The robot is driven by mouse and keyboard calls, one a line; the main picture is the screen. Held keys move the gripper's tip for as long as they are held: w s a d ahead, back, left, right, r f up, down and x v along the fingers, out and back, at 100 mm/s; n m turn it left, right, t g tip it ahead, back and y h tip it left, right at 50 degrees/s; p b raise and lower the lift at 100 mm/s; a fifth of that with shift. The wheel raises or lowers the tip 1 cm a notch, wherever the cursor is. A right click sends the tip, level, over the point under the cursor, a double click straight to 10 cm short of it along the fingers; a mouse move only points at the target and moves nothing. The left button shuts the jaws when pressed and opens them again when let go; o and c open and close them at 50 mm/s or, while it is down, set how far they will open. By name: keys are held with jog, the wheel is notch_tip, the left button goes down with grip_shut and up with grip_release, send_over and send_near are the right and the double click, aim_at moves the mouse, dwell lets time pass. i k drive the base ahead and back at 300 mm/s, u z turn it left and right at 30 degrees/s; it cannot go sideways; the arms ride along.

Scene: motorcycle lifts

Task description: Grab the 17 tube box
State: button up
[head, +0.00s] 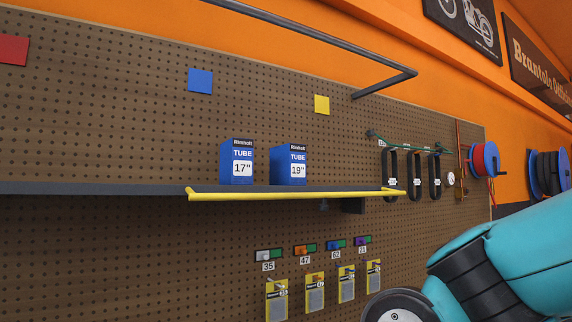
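The 17" tube box (237,163) is a blue upright box with a dark "Rimholt" top band, the word TUBE and a white label reading 17". It stands on the shelf (290,193), near the shelf's left part. A similar blue 19" tube box (289,166) stands just to its right, with a small gap between them. My teal arm shows at the lower right, well away from the boxes. My gripper is not in view.
The shelf has a yellow front edge. A grey rail (320,38) juts out above it. Several black loops (414,176) hang at its right end. Numbered packets (277,301) hang on the pegboard below. Cable reels (487,160) hang farther right.

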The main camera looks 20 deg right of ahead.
aim_at(237, 155)
jog(key=z, duration=0.8)
jog(key=i, duration=0.6)
jog(key=u, duration=1)
